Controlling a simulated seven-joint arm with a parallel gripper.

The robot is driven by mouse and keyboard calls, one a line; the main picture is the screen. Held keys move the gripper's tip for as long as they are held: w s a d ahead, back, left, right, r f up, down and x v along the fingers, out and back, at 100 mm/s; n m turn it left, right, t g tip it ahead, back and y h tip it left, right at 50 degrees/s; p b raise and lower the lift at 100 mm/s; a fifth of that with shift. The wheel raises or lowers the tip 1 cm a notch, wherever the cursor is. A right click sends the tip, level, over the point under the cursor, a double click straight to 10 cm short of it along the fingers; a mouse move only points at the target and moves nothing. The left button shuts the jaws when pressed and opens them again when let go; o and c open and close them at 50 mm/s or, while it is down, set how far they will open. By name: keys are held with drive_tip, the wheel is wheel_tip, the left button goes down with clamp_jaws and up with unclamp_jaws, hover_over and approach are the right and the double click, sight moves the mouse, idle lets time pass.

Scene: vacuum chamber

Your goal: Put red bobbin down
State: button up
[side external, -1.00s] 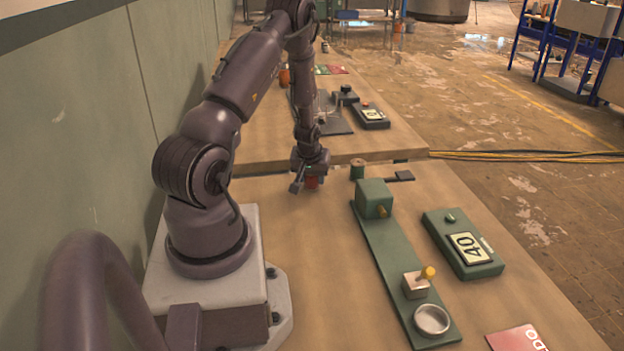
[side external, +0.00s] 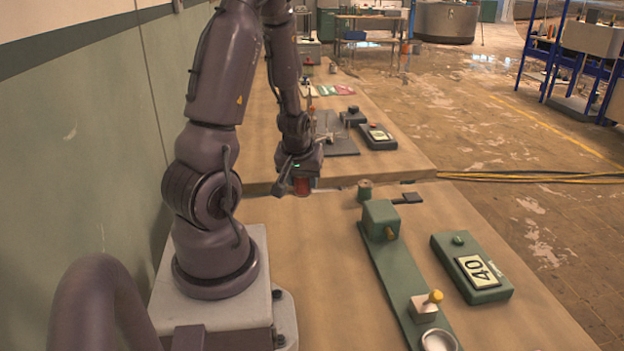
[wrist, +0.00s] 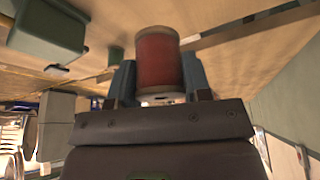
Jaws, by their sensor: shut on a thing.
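The red bobbin (wrist: 157,62) has pale end flanges and fills the middle of the wrist view. My gripper (wrist: 155,85) is shut on it, with a blue finger on each side. In the side external view my gripper (side external: 302,178) points down beyond my base, near the table's far edge, and the red bobbin (side external: 302,187) shows small and partly hidden beneath it. It appears held above the table, but I cannot tell how high.
A green bobbin (side external: 365,189) stands to the right, behind a green block on a long green fixture (side external: 390,270). A green meter reading 40 (side external: 472,268) lies further right. A second table (side external: 385,160) with a dark device stands beyond. Wood left of the fixture is clear.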

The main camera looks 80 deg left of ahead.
sight(298, 184)
drive_tip(key=shift+s+d+r, duration=0.35)
drive_tip(key=shift+s+d, duration=0.05)
drive_tip(key=shift+d, duration=0.2)
drive_tip(key=shift+s+d+r, duration=0.3)
drive_tip(key=shift+s+d, duration=0.05)
drive_tip(key=shift+d, duration=0.25)
